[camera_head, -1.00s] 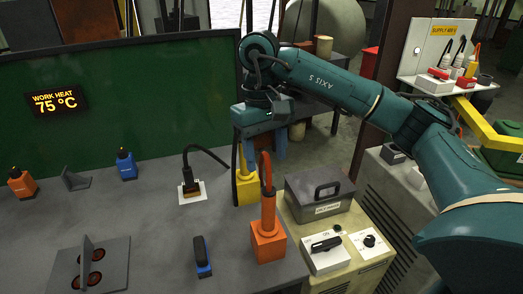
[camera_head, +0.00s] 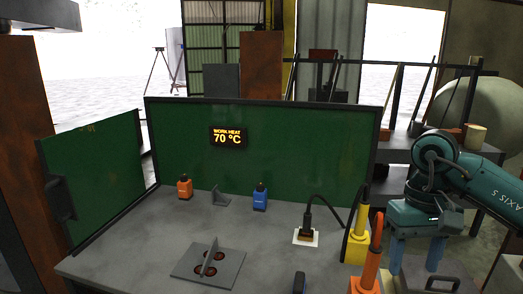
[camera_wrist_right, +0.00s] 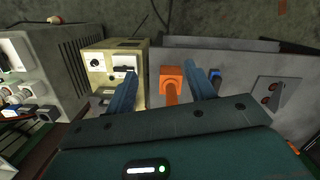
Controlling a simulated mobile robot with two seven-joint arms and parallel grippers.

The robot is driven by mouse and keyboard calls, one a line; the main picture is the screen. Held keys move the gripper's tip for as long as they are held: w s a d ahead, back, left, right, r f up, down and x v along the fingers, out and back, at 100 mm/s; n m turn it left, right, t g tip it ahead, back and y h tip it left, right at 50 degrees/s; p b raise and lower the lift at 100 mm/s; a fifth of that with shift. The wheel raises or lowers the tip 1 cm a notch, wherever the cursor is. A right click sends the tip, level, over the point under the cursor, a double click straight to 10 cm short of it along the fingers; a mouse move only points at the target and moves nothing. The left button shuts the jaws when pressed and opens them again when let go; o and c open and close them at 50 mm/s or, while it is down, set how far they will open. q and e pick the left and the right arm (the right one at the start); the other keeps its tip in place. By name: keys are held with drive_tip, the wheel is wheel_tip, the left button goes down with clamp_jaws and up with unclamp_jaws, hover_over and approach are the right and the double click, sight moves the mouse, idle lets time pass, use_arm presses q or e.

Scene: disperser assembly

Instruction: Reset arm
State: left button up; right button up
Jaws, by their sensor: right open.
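My right arm, teal with dark joints, comes in from the right edge of the head view. My right gripper (camera_head: 416,254) points down beside the right end of the workbench, right of the yellow holder (camera_head: 357,246) and the orange holder (camera_head: 370,270). Its two blue-grey fingers are apart with nothing between them. In the right wrist view, the open fingers of the right gripper (camera_wrist_right: 162,82) frame the orange holder (camera_wrist_right: 170,85), which lies beyond them. My left gripper is not in view.
The grey workbench (camera_head: 160,240) has a green back panel (camera_head: 300,150) reading 70 °C. On it stand an orange bottle (camera_head: 185,188), a blue bottle (camera_head: 260,198), a black tool on a white pad (camera_head: 298,241) and a plate with red-ringed holes (camera_head: 190,265). A grey lidded box (camera_head: 415,275) sits below my right gripper.

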drive_tip(key=s+a+f+m+g+y, duration=0.2)
drive_tip(key=s+a+f+y, duration=0.15)
drive_tip(key=a, duration=0.55)
drive_tip(key=s+a+f+m+g+y, duration=0.1)
drive_tip(key=s+a+f+m+y, duration=0.15)
drive_tip(key=a+y, duration=0.4)
drive_tip(key=s+a+r+m+t+y, duration=0.1)
drive_tip(key=a+r+m+t+y, duration=0.35)
drive_tip(key=a+m+y, duration=0.95)
drive_tip(key=w+d+f+m+t+h, duration=0.1)
drive_tip(key=d+f+m+t+h, duration=0.4)
drive_tip(key=m, duration=0.7)
drive_tip(key=w+d+f+m+t+h, duration=0.2)
drive_tip(key=f+m+t+h, duration=0.3)
drive_tip(key=m, duration=0.7)
drive_tip(key=w+d+f+m+t+h, duration=0.15)
drive_tip(key=d+m+t+h, duration=0.25)
drive_tip(key=m+t, duration=0.55)
drive_tip(key=s+d+f+m+g+h, duration=0.3)
drive_tip(key=s+f+m, duration=0.3)
drive_tip(key=f+m, duration=0.2)
drive_tip(key=s+d+f+m+g+h, duration=0.3)
drive_tip(key=s+f+m+g, duration=0.3)
drive_tip(key=f+m, duration=0.3)
drive_tip(key=shift+s+d+f+h+p, duration=0.15)
drive_tip(key=shift+d+f+h+p, duration=0.1)
drive_tip(key=shift+h+p, duration=0.1)
